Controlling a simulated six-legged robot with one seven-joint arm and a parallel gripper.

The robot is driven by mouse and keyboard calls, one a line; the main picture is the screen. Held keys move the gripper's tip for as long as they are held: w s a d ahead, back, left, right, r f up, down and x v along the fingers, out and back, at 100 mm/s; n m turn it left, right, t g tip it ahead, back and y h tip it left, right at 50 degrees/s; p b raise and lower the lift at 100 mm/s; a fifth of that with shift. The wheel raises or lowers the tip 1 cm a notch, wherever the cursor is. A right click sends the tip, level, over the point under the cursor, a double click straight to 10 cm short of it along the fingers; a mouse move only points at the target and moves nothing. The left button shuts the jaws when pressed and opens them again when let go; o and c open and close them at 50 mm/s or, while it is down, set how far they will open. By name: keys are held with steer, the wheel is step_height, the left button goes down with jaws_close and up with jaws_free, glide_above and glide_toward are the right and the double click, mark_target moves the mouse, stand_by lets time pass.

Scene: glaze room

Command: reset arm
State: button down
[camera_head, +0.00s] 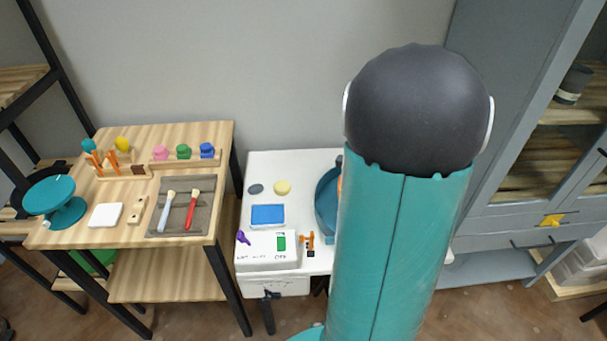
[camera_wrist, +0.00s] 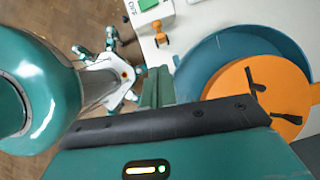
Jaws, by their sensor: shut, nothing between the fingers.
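My gripper (camera_wrist: 157,87) shows in the wrist view as two teal fingers pressed together, with nothing between them. It is beside the blue round basin (camera_wrist: 190,62), over or near the edge of the white table; its exact height cannot be told. In the head view my large teal arm with its dark rounded joint fills the middle right and hides the gripper.
The white table (camera_head: 300,166) holds a panel with a green switch (camera_head: 281,242), an orange lever (camera_head: 307,239) and the basin, with an orange disc (camera_wrist: 262,95) in it. A wooden bench (camera_head: 137,229) with tools stands left. A grey cabinet (camera_head: 505,90) stands right.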

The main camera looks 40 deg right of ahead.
steer(key=w+a+r+n+h, duration=0.1)
steer(key=a+r+n, duration=0.4)
steer(key=a+n, duration=0.15)
steer(key=w+a+r+n, duration=0.2)
steer(key=a+r+n, duration=0.35)
steer(key=a, duration=0.25)
steer(key=s+a+r+n+t+h, duration=0.1)
steer(key=s+a+r+n, duration=0.1)
steer(key=a+n, duration=0.4)
steer(key=s+a+r+n+h, duration=0.1)
steer(key=s+a+r+n, duration=0.2)
steer(key=a+r+n, duration=0.2)
steer(key=a+n, duration=0.1)
steer(key=n, duration=0.2)
steer(key=shift+s+a+r+t+h, duration=0.15)
steer(key=shift+r+t+h, duration=0.05)
steer(key=shift+t+h, duration=0.2)
